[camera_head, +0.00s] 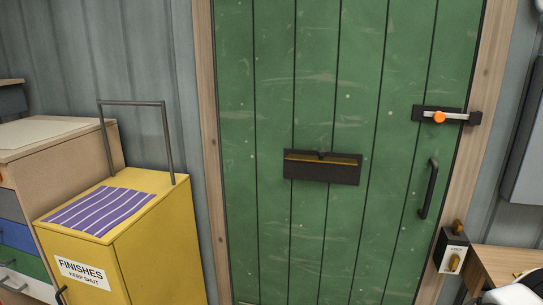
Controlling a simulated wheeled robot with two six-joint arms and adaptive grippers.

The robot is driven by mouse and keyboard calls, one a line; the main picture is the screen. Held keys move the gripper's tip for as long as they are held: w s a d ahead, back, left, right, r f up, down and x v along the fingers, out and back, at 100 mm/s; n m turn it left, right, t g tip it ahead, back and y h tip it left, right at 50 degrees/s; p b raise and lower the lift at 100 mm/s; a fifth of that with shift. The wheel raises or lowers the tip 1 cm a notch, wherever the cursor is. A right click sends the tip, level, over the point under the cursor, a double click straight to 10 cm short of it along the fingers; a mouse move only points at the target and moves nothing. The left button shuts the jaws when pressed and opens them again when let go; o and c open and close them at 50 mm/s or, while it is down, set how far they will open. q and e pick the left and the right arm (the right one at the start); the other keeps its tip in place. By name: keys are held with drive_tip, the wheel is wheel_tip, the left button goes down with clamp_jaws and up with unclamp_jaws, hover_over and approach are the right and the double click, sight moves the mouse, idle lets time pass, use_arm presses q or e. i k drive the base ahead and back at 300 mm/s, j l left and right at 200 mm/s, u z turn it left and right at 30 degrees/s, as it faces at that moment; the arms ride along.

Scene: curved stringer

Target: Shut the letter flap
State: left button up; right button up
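The letter flap (321,173) is a dark, wide plate set in the middle of the green plank door (270,100). A brass-coloured strip runs along its upper part, with a small dark knob or catch above the strip at the middle. The flap seems to stand somewhat out from the door at the top, but its exact angle is hard to tell.
The door has a bolt with an orange knob (439,117) and a dark handle (428,189). A lock box (452,250) is right of it. A yellow cabinet (165,240) with a grey rail (135,103) stands left. Space before the flap looks clear.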

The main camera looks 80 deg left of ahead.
sight(320, 158)
drive_tip(key=u, duration=2.35)
drive_tip(key=i+l+z, duration=0.1)
